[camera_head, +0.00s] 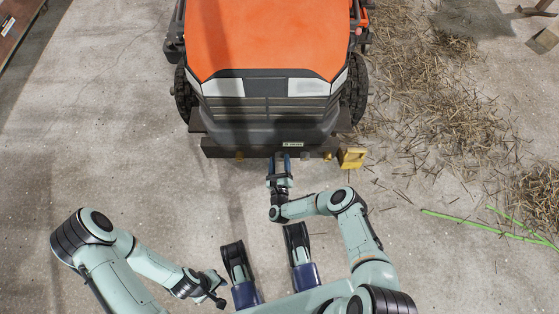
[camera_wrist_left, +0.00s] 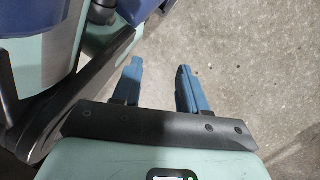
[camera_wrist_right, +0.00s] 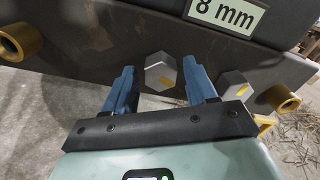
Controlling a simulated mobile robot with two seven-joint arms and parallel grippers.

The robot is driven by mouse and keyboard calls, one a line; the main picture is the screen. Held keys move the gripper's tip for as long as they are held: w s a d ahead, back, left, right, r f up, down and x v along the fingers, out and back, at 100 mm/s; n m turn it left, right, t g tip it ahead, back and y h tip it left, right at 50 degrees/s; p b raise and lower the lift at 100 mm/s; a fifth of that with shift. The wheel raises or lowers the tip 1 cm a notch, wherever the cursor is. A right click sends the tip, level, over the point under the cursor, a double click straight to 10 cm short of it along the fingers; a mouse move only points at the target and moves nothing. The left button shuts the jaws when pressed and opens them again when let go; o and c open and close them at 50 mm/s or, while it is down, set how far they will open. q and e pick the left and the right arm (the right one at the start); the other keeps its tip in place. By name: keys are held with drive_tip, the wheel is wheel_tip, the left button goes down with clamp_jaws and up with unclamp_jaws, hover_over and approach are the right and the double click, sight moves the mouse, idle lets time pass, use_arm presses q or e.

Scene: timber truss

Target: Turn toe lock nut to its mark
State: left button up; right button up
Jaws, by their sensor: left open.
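No label tells which is the toe lock nut. My right gripper (camera_head: 279,158) is at the tractor's front bar. In the right wrist view its blue fingers are open, with the middle nut seen between their tips and a gap on each side. I cannot tell how deep the nut sits between them. My left gripper (camera_wrist_left: 158,70) is open and empty over bare floor.
The orange tractor (camera_head: 262,40) stands ahead, with its dark front bar (camera_head: 222,150) across my reach. Brass cylinders (camera_wrist_right: 20,42) (camera_wrist_right: 282,98) stick out of the bar. A label reads "8 mm" (camera_wrist_right: 228,14). A yellow block (camera_head: 351,158) is at the right end. Straw (camera_head: 430,110) lies right.

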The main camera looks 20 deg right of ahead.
drive_tip(key=c, duration=0.7)
drive_tip(key=shift+c, duration=0.2)
drive_tip(key=shift+n, duration=0.3)
drive_tip(key=n, duration=0.4)
drive_tip(key=shift+p, duration=0.3)
drive_tip(key=n, duration=0.5)
drive_tip(key=shift+w+n+p, duration=0.1)
drive_tip(key=shift+n+p, duration=0.25)
drive_tip(key=shift+n, duration=0.05)
drive_tip(key=n, duration=0.4)
use_arm(q)
drive_tip(key=shift+t, duration=0.8)
drive_tip(key=w, duration=0.1)
drive_tip(key=w+r, duration=0.1)
drive_tip(key=w, duration=0.1)
drive_tip(key=w+r+p, duration=0.1)
drive_tip(key=shift+w+d+r, duration=0.1)
drive_tip(key=shift+w+d, duration=0.05)
drive_tip(key=shift+d, duration=0.1)
use_arm(e)
drive_tip(key=n, duration=0.5)
drive_tip(key=shift+f, duration=0.1)
drive_tip(key=shift+n, duration=0.3)
